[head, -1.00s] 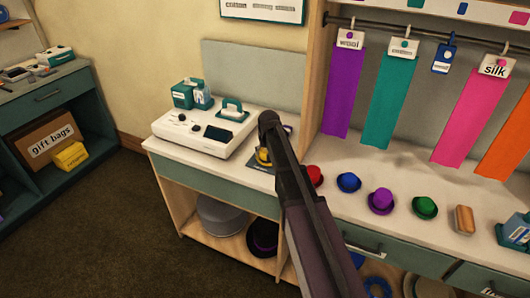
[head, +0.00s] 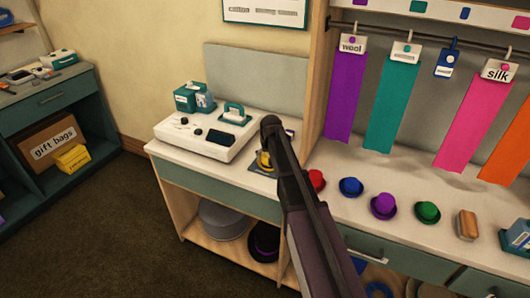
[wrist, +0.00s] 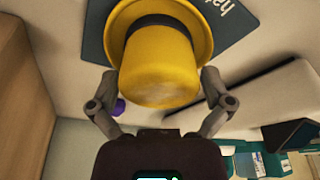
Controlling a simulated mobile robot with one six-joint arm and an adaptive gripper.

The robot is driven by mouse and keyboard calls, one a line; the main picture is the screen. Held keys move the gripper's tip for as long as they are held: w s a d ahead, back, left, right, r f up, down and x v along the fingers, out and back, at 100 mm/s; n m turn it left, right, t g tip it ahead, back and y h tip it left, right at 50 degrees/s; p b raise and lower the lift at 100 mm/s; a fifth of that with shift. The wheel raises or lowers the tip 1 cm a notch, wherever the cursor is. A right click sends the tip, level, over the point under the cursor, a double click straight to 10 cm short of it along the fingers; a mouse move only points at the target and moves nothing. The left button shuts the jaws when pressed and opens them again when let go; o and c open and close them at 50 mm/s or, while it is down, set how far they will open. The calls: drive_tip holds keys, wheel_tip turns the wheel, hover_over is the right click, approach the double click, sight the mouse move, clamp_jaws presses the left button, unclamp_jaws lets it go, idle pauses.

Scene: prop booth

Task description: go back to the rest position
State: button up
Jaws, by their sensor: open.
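A yellow top hat (wrist: 160,62) with a dark band fills the top middle of the wrist view. It stands on a dark mat (wrist: 105,22) with partly hidden lettering. My gripper (wrist: 156,84) is open, with one finger on each side of the hat's crown. I cannot tell whether the fingers touch it. In the head view the yellow hat (head: 264,161) shows only in part beside my arm, on the white counter near the wooden upright. My arm hides the gripper there.
Small hats, including a red one (head: 316,181) and a purple one (head: 383,206), line the counter at right. Coloured ribbons hang from a rail (head: 420,38) above. Open floor (head: 100,220) lies at left.

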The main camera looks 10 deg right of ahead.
drive_tip(key=s+r+g+p, duration=0.1)
drive_tip(key=s+r+p, duration=0.2)
drive_tip(key=s, duration=1.1)
drive_tip(key=s+r+g+p, duration=0.2)
drive_tip(key=s+r+p, duration=0.1)
drive_tip(key=s, duration=1.2)
drive_tip(key=shift+s+a+r+p, duration=0.25)
drive_tip(key=shift+r+p, duration=0.1)
drive_tip(key=shift+p, duration=0.3)
drive_tip(key=c, duration=0.6)
